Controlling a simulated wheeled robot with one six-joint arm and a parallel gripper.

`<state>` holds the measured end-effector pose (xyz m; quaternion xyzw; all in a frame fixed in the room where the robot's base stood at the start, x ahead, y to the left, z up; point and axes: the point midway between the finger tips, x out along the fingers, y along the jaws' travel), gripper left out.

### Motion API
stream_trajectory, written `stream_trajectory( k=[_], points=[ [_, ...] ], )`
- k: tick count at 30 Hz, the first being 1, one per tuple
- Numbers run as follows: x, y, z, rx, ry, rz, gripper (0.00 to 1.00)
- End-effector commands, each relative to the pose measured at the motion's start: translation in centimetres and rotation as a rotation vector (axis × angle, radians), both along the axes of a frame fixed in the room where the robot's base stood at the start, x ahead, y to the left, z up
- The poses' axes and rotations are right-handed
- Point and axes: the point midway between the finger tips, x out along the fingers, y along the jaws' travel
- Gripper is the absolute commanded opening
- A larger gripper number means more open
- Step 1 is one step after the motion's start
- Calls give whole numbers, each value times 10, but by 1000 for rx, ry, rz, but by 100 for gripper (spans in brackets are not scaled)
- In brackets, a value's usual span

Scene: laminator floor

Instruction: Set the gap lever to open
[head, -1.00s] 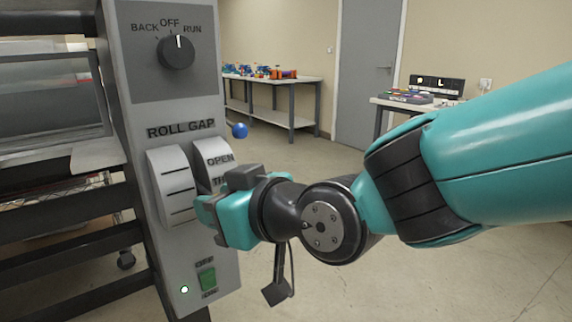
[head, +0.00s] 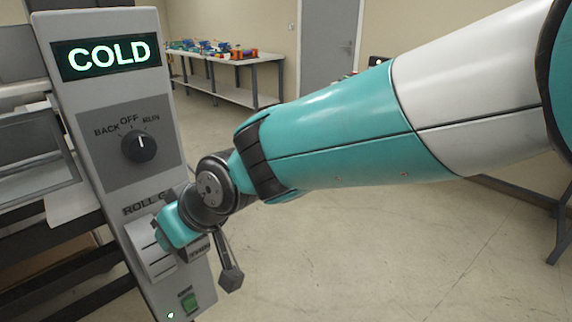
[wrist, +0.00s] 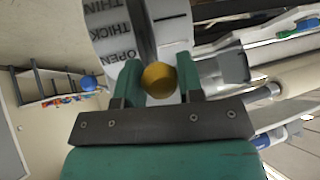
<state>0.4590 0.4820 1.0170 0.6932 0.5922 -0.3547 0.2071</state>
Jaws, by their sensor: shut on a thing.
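The gap lever ends in a round brass-yellow knob (wrist: 159,78), which shows in the wrist view. My gripper (wrist: 159,84) is shut on this knob, one finger on each side. The lever's shaft is hidden behind the knob. The curved scale (wrist: 108,30) beside it reads THIN, THICK and OPEN, with OPEN nearest the knob and the left finger. In the head view my gripper (head: 176,232) covers the upper part of the ROLL GAP dial (head: 150,259). There THIN shows just below the gripper; OPEN, THICK and the knob are hidden.
The grey control panel (head: 97,25) carries a COLD display (head: 107,54), a BACK/OFF/RUN selector (head: 138,146) and a green switch (head: 188,302). Dark frame bars and rollers stand left of it. A bench with small coloured items (head: 226,57) is at the back.

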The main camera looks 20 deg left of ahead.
Motion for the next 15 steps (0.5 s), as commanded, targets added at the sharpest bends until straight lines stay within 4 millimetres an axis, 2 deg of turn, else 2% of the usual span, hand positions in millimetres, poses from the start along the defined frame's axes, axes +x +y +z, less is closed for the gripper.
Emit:
stream_trajectory(
  k=[15],
  points=[
    [7, -2, 4, -13, 8, -11, 0]
  ],
)
